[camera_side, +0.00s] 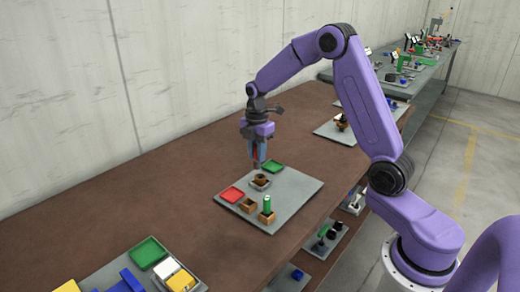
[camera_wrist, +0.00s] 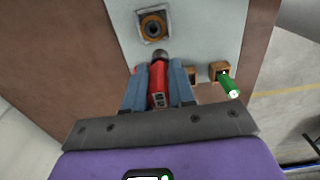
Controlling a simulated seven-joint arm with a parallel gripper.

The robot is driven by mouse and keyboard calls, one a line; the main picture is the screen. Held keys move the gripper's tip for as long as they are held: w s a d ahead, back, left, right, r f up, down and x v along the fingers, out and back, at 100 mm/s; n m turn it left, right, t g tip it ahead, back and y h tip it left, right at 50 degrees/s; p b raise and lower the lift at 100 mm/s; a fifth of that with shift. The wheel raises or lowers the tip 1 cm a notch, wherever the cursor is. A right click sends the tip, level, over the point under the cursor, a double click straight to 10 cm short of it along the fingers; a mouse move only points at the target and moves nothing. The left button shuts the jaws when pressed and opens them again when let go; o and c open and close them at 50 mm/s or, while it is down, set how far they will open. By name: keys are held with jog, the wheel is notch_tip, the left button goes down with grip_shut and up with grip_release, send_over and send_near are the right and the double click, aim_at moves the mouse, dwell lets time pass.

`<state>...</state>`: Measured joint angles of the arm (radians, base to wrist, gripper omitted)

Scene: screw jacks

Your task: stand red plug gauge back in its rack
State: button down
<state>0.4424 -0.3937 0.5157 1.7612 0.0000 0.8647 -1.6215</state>
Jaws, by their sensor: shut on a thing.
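My gripper (camera_side: 259,162) is shut on the red plug gauge (camera_wrist: 158,88), which hangs between the fingers with its dark end pointing away from my wrist. In the side view the red gauge (camera_side: 255,154) is partly hidden by the blue fingers, above the far edge of the grey plate. The wooden rack blocks stand on the plate: one looks empty (camera_side: 248,206), and the other (camera_side: 267,218) holds a green gauge (camera_side: 267,203) upright. In the wrist view, the empty block (camera_wrist: 193,76) is partly hidden by a finger; the green gauge (camera_wrist: 230,87) is right of it.
A grey square block with a round brown bore (camera_side: 261,181) sits close to the gauge's lower end. Bare brown bench surrounds the plate.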

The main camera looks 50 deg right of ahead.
jog(key=s+a, duration=0.4)
jog(key=a, duration=0.5)
jog(key=shift+s+r, duration=0.2)
jog(key=shift+r, duration=0.05)
jog(key=shift+f, duration=2.5)
jog(key=shift+f, duration=2)
jog(key=c, duration=0.9)
grip_release()
jog(key=shift+o, duration=0.2)
notch_tip(320, 180, up, 17)
jog(key=shift+r, duration=0.2)
